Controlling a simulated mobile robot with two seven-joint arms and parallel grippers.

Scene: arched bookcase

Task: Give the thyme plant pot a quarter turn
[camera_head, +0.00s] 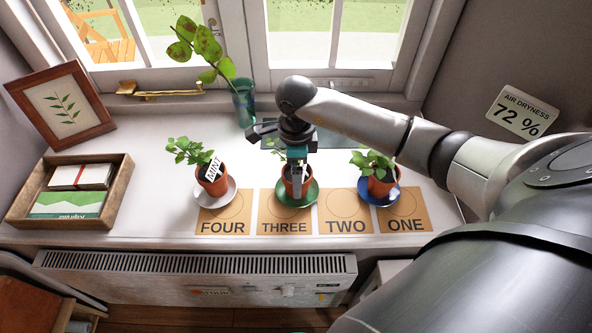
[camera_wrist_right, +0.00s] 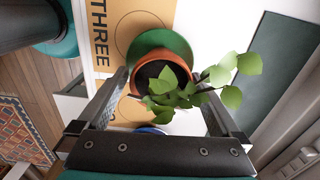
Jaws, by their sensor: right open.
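A terracotta pot (camera_head: 304,188) with a leafy plant stands on a green saucer (camera_head: 312,196) at the card marked THREE. My right gripper (camera_head: 297,186) is over this pot, pointing down, and hides much of it and its plant. In the wrist view the pot (camera_wrist_right: 183,72) lies between the two open fingers (camera_wrist_right: 168,82), with leaves reaching towards the right finger; contact cannot be told. No label is readable on this pot, so I cannot tell whether it is the thyme. My left gripper is not in view.
A pot labelled MINT (camera_head: 208,184) stands on a white saucer at left, by card FOUR (camera_head: 222,227). Another pot (camera_head: 380,187) stands on a blue saucer (camera_head: 390,198) at right. A glass vase (camera_head: 244,103) with a tall cutting is behind. A wooden tray (camera_head: 118,178) is far left.

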